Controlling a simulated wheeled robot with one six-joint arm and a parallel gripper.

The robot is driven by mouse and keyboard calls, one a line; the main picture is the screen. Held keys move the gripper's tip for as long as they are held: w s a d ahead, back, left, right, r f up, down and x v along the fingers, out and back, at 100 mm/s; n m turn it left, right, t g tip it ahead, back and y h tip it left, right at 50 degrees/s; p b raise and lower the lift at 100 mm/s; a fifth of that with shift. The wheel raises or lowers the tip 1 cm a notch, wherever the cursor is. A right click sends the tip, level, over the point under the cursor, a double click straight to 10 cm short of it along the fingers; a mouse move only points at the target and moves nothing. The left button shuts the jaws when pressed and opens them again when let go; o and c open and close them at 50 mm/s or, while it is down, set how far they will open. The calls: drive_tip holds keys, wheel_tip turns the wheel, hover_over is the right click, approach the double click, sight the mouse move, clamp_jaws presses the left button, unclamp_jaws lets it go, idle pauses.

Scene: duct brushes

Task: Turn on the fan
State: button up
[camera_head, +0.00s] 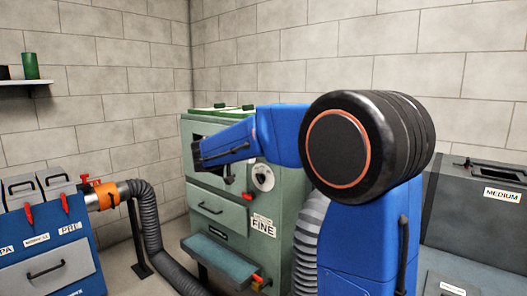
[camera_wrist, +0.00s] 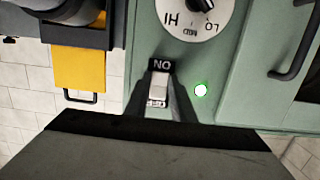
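The green cabinet (camera_head: 222,185) marked FINE stands in the middle of the head view, partly behind my blue arm. In the wrist view its panel carries a pale rocker switch (camera_wrist: 159,88) between ON and OFF labels, seen upside down. A small round lamp (camera_wrist: 201,90) beside the switch glows bright with a green rim. A dial (camera_wrist: 195,14) marked HI, MED and LO is above the switch in the picture. My gripper (camera_wrist: 161,82) points at the switch, with its dark fingers apart on either side of it. Contact cannot be told. The fan itself is not visible.
A blue unit (camera_head: 45,250) with an orange collar (camera_head: 106,196) and a ribbed grey hose (camera_head: 150,222) stands at left. A dark MEDIUM box (camera_head: 470,205) stands at right. A yellow tag (camera_wrist: 78,68) and a black handle (camera_wrist: 290,50) flank the switch panel.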

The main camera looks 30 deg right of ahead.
drive_tip(key=o, duration=0.3)
drive_tip(key=shift+o, duration=0.2)
drive_tip(key=shift+a, duration=0.1)
drive_tip(key=v, duration=1.7)
drive_tip(key=shift+a, duration=0.15)
drive_tip(key=s+d+f+n+g+y, duration=0.1)
drive_tip(key=s+d+f+n+y, duration=0.25)
drive_tip(key=s+f, duration=0.5)
drive_tip(key=s+d+f+n+g+y, duration=0.2)
drive_tip(key=s+d+f+n+y, duration=0.3)
drive_tip(key=s, duration=0.6)
drive_tip(key=s+a+f+n+t+y, duration=0.2)
drive_tip(key=s+a+f+n+y, duration=0.3)
drive_tip(key=s+a+f, duration=0.5)
drive_tip(key=shift+s+a+f+y, duration=0.4)
drive_tip(key=shift+s+f+y, duration=0.55)
drive_tip(key=shift+s+f, duration=1.15)
